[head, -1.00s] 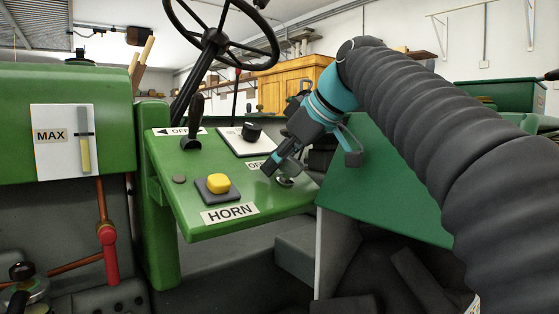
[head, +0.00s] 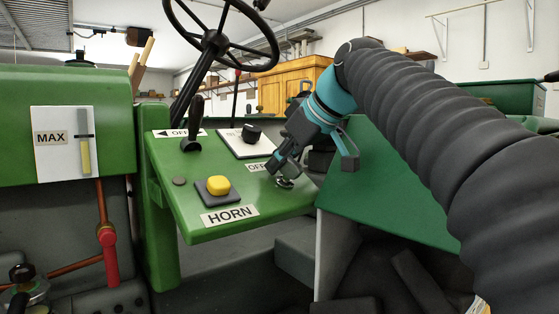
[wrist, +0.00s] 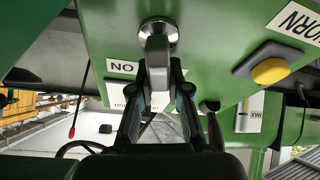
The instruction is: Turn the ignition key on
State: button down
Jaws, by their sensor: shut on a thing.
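The ignition key (wrist: 158,47) is a grey metal key in a round silver lock (wrist: 158,28) at the top of the wrist view. In the head view the lock (head: 285,183) sits at the right of the green dash panel (head: 205,222). My gripper (wrist: 158,78) is shut on the key, its two dark fingers on either side of the key's head. In the head view my gripper (head: 277,167) reaches down to the panel from the upper right and partly hides the key. An "ON" label (wrist: 122,67) is beside the lock in the wrist view; part of an "OFF" label (head: 257,167) shows in the head view.
A yellow horn button (head: 218,185) stands left of the lock. A black knob (head: 251,132) and a black lever (head: 195,120) rise from the panel behind it. The steering wheel (head: 216,43) is above. A green plate (head: 385,190) lies right of my gripper.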

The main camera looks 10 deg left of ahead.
jog(key=m, duration=0.3)
jog(key=m+t+h, duration=0.1)
jog(key=shift+w+d+m, duration=0.25)
jog(key=shift+w+m, duration=0.05)
jog(key=shift+w, duration=0.05)
jog(key=shift+w+d+m+t+h, duration=0.2)
jog(key=shift+m+h, duration=0.1)
jog(key=shift+m, duration=0.75)
jog(key=shift+w+d+m+t+h, duration=0.1)
jog(key=shift+m+t+h, duration=0.15)
jog(key=shift+m, duration=0.8)
jog(key=c, duration=1.1)
grip_release()
jog(key=shift+s, duration=0.1)
jog(key=v, duration=1.2)
